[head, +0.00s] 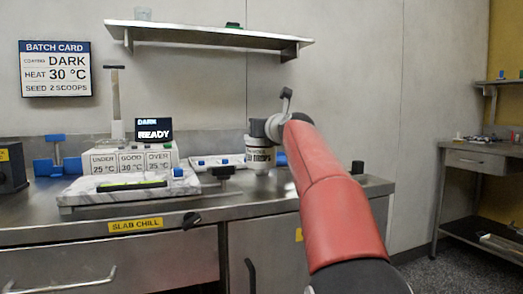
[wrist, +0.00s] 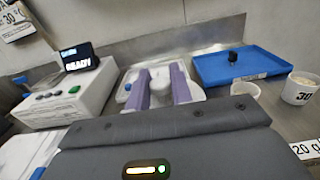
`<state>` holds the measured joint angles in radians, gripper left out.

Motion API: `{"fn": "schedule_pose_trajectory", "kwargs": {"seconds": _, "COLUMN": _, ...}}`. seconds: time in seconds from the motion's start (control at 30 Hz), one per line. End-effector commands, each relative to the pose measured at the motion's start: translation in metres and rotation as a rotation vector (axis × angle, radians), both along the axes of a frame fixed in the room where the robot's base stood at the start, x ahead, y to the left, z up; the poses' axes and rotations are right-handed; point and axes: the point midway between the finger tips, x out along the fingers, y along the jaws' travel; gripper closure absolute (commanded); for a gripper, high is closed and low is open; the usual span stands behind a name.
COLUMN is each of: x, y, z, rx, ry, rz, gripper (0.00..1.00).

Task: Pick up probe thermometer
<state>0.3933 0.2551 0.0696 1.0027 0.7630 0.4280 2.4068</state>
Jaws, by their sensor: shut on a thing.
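In the wrist view my gripper (wrist: 162,95) shows two purple-padded fingers beyond its dark body, with a green light at the bottom. The fingers are shut on a small pale thing, which I take to be the probe thermometer (wrist: 160,78). It blends into the white tray (wrist: 198,92) behind, so its outline and any thin probe are hard to make out. In the head view my red arm reaches over the steel counter (head: 235,207), and I cannot make out the gripper's fingers or the thermometer there.
A control box (wrist: 65,103) with a READY display (wrist: 80,62) stands left. A blue tray (wrist: 235,66) with a black knob and a white cup (wrist: 300,90) marked 30 stand right. In the head view a marble slab (head: 80,192) bears a black-and-green tool; a shelf (head: 205,33) hangs above.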

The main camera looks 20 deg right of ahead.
Motion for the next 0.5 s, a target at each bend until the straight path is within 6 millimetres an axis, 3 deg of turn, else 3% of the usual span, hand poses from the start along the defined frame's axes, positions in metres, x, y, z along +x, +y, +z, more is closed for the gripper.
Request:
{"fn": "schedule_pose_trajectory", "kwargs": {"seconds": 0.23, "x": -0.001, "y": 0.000, "z": -0.038, "rx": 0.002, "ry": -0.002, "rz": -0.001, "gripper": 1.00}}
{"fn": "schedule_pose_trajectory", "kwargs": {"seconds": 0.5, "x": 0.000, "y": 0.000, "z": -0.039, "rx": 0.000, "ry": -0.002, "rz": 0.000, "gripper": 1.00}}
